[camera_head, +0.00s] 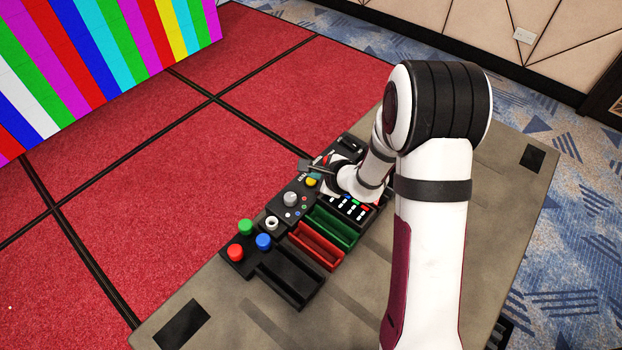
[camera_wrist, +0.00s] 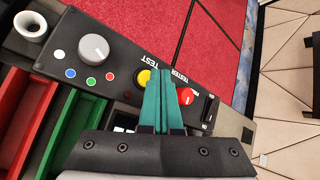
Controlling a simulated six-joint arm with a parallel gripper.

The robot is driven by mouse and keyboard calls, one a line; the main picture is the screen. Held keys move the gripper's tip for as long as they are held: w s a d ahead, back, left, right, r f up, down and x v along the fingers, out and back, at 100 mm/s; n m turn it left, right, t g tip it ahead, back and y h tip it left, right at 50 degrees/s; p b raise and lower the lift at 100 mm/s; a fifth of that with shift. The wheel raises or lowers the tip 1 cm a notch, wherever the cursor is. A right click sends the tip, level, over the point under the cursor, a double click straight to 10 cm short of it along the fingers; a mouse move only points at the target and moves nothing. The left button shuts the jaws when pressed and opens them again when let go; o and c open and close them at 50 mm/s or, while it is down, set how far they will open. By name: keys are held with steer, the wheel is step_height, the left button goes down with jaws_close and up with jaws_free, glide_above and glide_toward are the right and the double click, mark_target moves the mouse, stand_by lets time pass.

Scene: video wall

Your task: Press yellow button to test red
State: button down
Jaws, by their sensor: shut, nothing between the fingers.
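The yellow button (camera_wrist: 143,78) sits on the black tester panel under the word TEST, just left of my fingers in the wrist view. In the head view the yellow button (camera_head: 311,182) shows beside my gripper (camera_head: 312,166). My gripper's teal fingers (camera_wrist: 166,74) are shut with nothing between them, over the panel between the yellow button and a red knob (camera_wrist: 186,96). Contact with the button cannot be made out. A grey dial (camera_wrist: 93,47) has blue, green, red and white dots around it; its setting is unclear. The video wall (camera_head: 100,60) shows vertical stripes of several colours.
Red (camera_head: 235,252), green (camera_head: 246,227) and blue (camera_head: 263,241) buttons stand on the panel's near-left end, beside a white ring socket (camera_head: 272,222). Red (camera_head: 316,246), green (camera_head: 331,226) and black (camera_head: 290,279) trays lie alongside. The grey table (camera_head: 215,320) is otherwise mostly clear.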

steer(key=shift+f, duration=0.35)
steer(key=shift+f, duration=0.45)
stand_by(0.7)
steer(key=shift+r, duration=0.85)
steer(key=shift+r, duration=2.55)
